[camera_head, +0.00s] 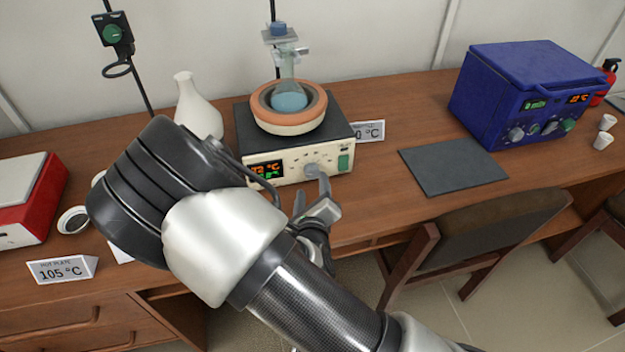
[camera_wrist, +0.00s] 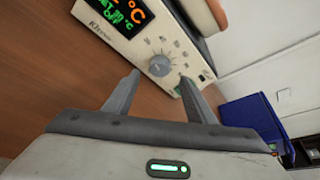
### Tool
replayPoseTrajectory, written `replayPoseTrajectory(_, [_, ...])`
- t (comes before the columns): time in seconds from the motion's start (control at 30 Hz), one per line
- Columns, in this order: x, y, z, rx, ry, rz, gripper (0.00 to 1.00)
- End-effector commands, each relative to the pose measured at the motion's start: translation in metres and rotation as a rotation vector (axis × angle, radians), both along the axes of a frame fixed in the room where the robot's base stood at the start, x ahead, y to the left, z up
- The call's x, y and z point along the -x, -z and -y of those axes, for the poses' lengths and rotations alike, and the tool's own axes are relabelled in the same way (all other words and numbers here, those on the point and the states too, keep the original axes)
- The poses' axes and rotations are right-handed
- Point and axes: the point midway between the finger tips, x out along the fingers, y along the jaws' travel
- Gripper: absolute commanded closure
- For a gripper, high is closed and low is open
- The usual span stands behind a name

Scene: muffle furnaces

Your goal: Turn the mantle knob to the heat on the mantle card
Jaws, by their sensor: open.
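The heating mantle (camera_head: 290,165) stands on the bench with a round flask of blue liquid (camera_head: 290,98) in its orange-rimmed bowl. Its front panel has an orange and green display and a grey knob (camera_head: 312,171). In the wrist view the knob (camera_wrist: 159,66) shows with marks around it, just beyond the fingertips. My gripper (camera_wrist: 158,78) is open, its two fingers on either side of the knob's lower part in the picture; I cannot tell whether they touch it. The mantle card (camera_head: 369,131) stands behind the mantle's right side, partly hidden, with only "0 °C" readable.
A blue furnace (camera_head: 525,95) stands at the right, with a dark mat (camera_head: 453,166) before it. A white vase (camera_head: 197,108) is behind my arm. A hot plate card (camera_head: 63,270) reads 105 °C. A chair (camera_head: 470,245) stands at the bench front.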

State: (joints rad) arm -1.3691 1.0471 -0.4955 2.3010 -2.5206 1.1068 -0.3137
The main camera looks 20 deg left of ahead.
Motion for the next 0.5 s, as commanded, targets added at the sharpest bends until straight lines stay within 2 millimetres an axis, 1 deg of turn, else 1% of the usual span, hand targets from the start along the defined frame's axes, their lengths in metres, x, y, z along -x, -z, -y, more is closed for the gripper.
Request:
replayPoseTrajectory(0.03, [-0.010,0.005,-0.003,-0.002,0.002,0.001,0.49])
replayPoseTrajectory(0.1, [-0.022,0.008,-0.006,-0.001,0.002,0.001,0.49])
replayPoseTrajectory(0.2, [-0.035,0.012,-0.010,-0.002,0.001,0.002,0.49])
replayPoseTrajectory(0.33, [-0.046,0.015,-0.013,0.000,0.001,0.001,0.49])
replayPoseTrajectory(0.5, [-0.051,0.016,-0.015,-0.001,0.002,0.000,0.49])
